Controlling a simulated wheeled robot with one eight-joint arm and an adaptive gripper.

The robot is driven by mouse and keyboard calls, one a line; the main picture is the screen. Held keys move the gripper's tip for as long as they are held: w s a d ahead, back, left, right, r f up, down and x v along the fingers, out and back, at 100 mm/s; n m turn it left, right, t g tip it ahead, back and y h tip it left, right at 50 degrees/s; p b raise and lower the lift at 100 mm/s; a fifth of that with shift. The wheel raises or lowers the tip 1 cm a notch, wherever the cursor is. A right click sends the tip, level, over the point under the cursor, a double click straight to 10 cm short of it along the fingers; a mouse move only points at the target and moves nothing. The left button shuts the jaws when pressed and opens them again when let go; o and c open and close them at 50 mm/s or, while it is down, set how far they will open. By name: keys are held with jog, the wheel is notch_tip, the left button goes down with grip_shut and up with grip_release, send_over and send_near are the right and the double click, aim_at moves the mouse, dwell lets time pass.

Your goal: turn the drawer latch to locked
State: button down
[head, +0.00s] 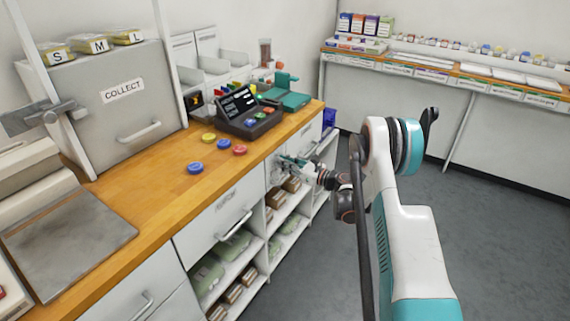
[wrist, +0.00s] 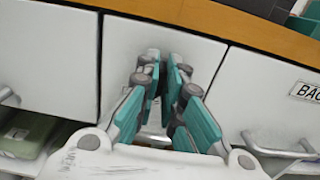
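My gripper (head: 285,160) reaches to the front of the counter, at a narrow white drawer front (head: 276,176) between two wider ones. In the wrist view its two teal-padded fingers (wrist: 165,72) point at the middle white drawer front (wrist: 120,38), with their tips close together and only a narrow gap between them. A small grey metal piece (wrist: 154,115) shows low between the fingers; I cannot tell if it is part of the latch. No latch can be made out clearly; the fingers cover the middle of that front. I cannot tell whether they touch or grip anything.
Bar handles stick out from the neighbouring drawers, on the left (head: 235,226) and on the right (wrist: 282,148). Above are the wooden counter edge (head: 165,215), several coloured pucks (head: 195,168) and a dark console (head: 250,122). Open shelves (head: 283,208) lie below. The grey floor (head: 500,220) is clear.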

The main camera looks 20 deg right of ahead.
dwell(0.4)
jog(key=n, duration=0.5)
jog(key=shift+s+a+n, duration=0.1)
jog(key=shift+n, duration=0.2)
jog(key=n, duration=0.5)
jog(key=shift+f, duration=0.15)
jog(key=n, duration=0.3)
jog(key=shift+a+n, duration=0.1)
jog(key=shift+n, duration=0.3)
jog(key=shift+s+f+n, duration=0.1)
jog(key=shift+f+n, duration=0.05)
jog(key=shift+n, duration=1.65)
jog(key=c, duration=1.7)
grip_release()
